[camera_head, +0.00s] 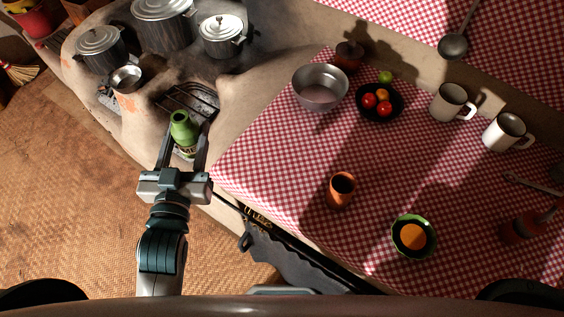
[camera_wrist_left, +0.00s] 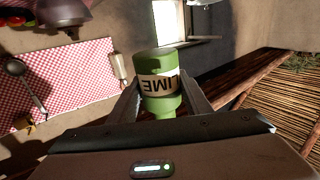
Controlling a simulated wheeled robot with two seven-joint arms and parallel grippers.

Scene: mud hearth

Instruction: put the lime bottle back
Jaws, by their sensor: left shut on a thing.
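The lime bottle (camera_head: 184,129) is green with a pale label. It stands out between the fingers of my left gripper (camera_head: 184,143), which is shut on it, near the left corner of the checked cloth and in front of the hearth grate. In the left wrist view the bottle (camera_wrist_left: 162,98) shows between the fingers of my left gripper (camera_wrist_left: 160,98), and its label reads "LIME" upside down. I cannot tell from the head view how high the bottle is above the surface. My right gripper is not in view.
The red checked tablecloth (camera_head: 290,200) holds a metal bowl (camera_head: 320,89), a dark fruit bowl (camera_head: 379,113), two white mugs (camera_head: 449,101), a clay cup (camera_head: 341,188) and a green-rimmed bowl (camera_head: 414,236). Several pots (camera_head: 101,48) stand on the mud hearth (camera_head: 137,107) with its grate (camera_head: 187,99).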

